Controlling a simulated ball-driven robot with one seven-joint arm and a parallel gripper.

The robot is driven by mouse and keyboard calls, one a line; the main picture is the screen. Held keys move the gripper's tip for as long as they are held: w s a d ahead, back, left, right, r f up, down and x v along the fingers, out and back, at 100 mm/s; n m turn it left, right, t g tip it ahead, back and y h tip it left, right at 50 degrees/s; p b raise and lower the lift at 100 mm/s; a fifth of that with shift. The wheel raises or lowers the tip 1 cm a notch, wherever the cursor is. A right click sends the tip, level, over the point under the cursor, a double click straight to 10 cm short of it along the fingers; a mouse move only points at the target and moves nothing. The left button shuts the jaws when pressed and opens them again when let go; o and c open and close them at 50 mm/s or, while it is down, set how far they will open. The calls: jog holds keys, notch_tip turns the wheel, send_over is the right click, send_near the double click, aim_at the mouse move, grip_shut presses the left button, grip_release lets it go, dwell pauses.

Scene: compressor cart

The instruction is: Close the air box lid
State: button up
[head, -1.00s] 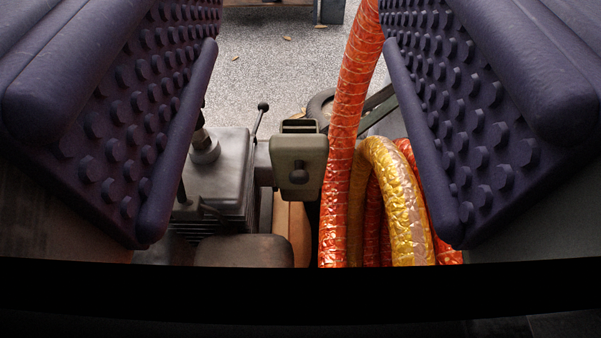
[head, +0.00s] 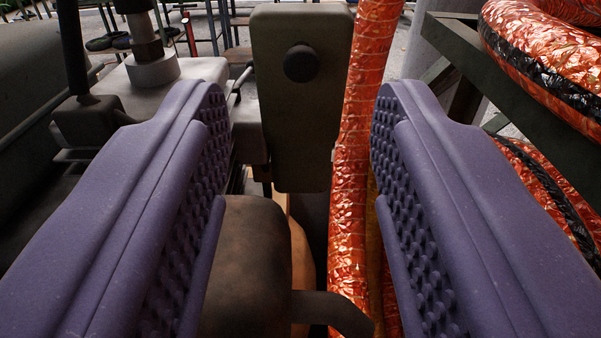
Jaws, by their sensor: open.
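An olive-green box-like part (head: 302,130) with a round black knob (head: 300,63) stands upright in the middle of the view, ahead of my gripper. It looks like the air box, with its knobbed face towards me. I cannot tell how far its lid stands open from here. My gripper (head: 300,105) is open and empty. Its two purple studded fingers lie to the left and right of the olive part, nearer to me, with a wide gap between them. No contact with the box shows.
An orange hose (head: 352,170) runs upright just right of the box, between the fingers. More orange hose (head: 545,55) hangs at the right by a dark metal frame. A grey engine block (head: 150,90) stands at the left. A dark rounded part (head: 240,270) lies low between the fingers.

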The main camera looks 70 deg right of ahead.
aim_at(301, 64)
jog(key=x, duration=0.2)
jog(key=b+x, duration=0.1)
jog(key=x, duration=0.2)
jog(key=f+b+x, duration=0.1)
jog(key=x, duration=0.1)
jog(key=shift+w+d+f, duration=0.15)
jog(key=shift+d, duration=0.2)
grip_shut()
